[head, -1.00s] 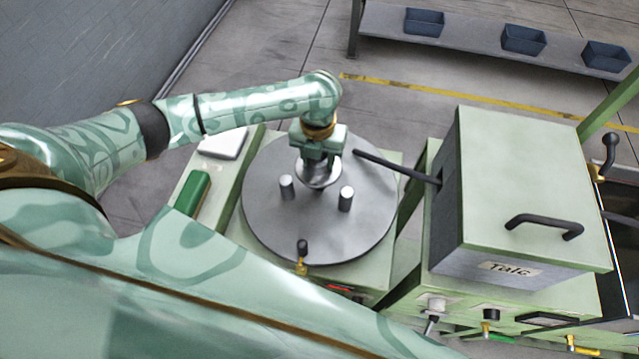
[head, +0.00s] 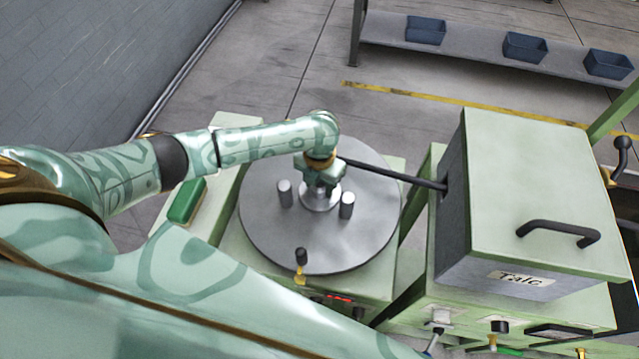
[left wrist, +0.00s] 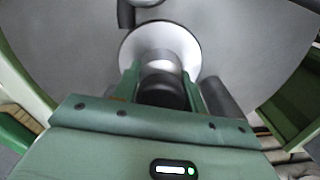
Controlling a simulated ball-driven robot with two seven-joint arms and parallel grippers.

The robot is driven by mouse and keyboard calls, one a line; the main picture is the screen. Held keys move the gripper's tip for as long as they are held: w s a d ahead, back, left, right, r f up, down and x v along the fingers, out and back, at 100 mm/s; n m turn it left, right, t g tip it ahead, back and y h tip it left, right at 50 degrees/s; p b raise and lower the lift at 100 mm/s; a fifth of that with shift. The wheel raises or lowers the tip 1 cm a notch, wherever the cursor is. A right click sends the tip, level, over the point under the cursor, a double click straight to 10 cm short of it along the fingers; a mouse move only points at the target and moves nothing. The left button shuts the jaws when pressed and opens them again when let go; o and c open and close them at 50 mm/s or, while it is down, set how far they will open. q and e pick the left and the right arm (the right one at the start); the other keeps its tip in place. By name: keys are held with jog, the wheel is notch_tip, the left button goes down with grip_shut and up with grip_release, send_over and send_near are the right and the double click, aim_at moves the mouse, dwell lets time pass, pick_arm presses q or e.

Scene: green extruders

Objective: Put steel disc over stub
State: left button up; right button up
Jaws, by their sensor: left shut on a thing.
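The steel disc (head: 320,200) is a shiny round plate with a raised hub and a dark knob. My left gripper (head: 322,182) points down over the grey round plate (head: 270,240) and is shut on the disc's knob. In the left wrist view the gripper (left wrist: 163,88) has its fingers either side of the knob, with the disc (left wrist: 133,48) flat beyond them. The disc is low, between two upright steel posts, left (head: 285,194) and right (head: 347,206). The stub beneath is hidden; I cannot tell whether the disc rests on it. My right gripper is out of view.
A black rod (head: 400,177) runs from the Talc box (head: 545,190) to just behind my left gripper. A small black-knobbed lever (head: 300,258) stands at the plate's front edge. A green block (head: 187,202) lies left of the plate. Blue bins (head: 525,46) stand on a far shelf.

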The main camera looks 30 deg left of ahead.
pick_arm(q)
jog(key=shift+r, duration=0.1)
jog(key=o, duration=1.3)
notch_tip(320, 180, up, 12)
jog(key=p, duration=0.4)
